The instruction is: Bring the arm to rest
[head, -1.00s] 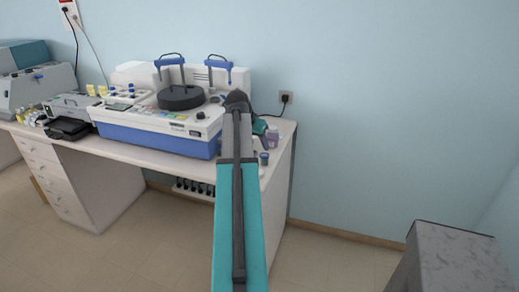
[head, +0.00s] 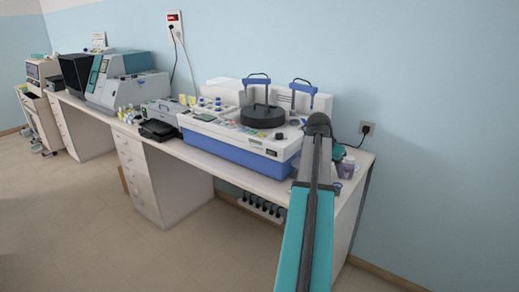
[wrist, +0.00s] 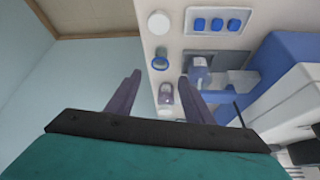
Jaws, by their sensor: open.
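My gripper (wrist: 156,96) shows in the wrist view with its two dark fingers spread apart and nothing between them. It hangs above the right end of the white bench, near several small bottles and caps.
The white and blue staining machine (head: 235,150) stands left of my arm on the bench (head: 212,163). Grey instruments (head: 125,85) stand farther left. A wall socket (head: 367,128) is at right. The floor (head: 90,215) at front left is clear.

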